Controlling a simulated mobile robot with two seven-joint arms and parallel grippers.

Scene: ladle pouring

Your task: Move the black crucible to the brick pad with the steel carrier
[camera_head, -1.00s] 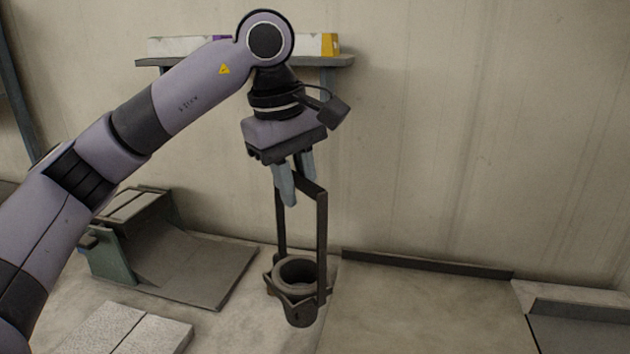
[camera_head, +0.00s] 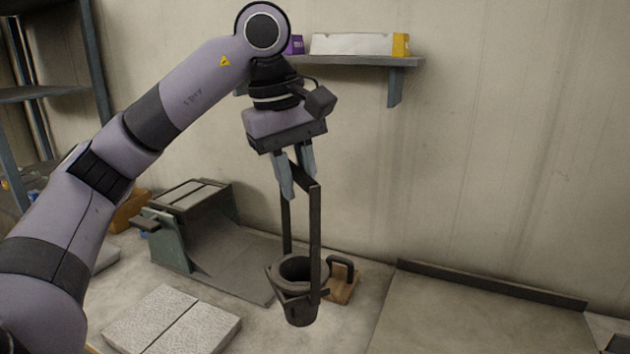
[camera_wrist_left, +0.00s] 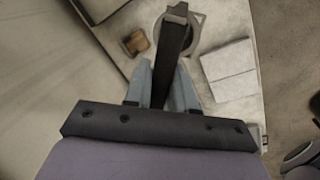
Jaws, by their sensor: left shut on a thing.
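My left gripper (camera_head: 296,178) is shut on the top bar of the steel carrier (camera_head: 316,240), a tall dark frame that hangs upright below it. The dark crucible (camera_head: 300,314) sits upright in the ring at the carrier's lower end, its round mouth facing up. The brick pad (camera_head: 166,318), pale grey slabs side by side, lies on the bench to the left of and nearer than the crucible. In the left wrist view the carrier's bar (camera_wrist_left: 172,50) runs between the fingers and covers part of the crucible; the pad (camera_wrist_left: 229,69) is to its right. My right gripper is not seen.
A wooden block with a black handle (camera_head: 343,285) stands just behind the carrier. A green-sided metal unit with a sloping plate (camera_head: 225,262) is at the back left. A shelf (camera_head: 375,60) is on the wall. The flat grey plate (camera_head: 460,318) at right is bare.

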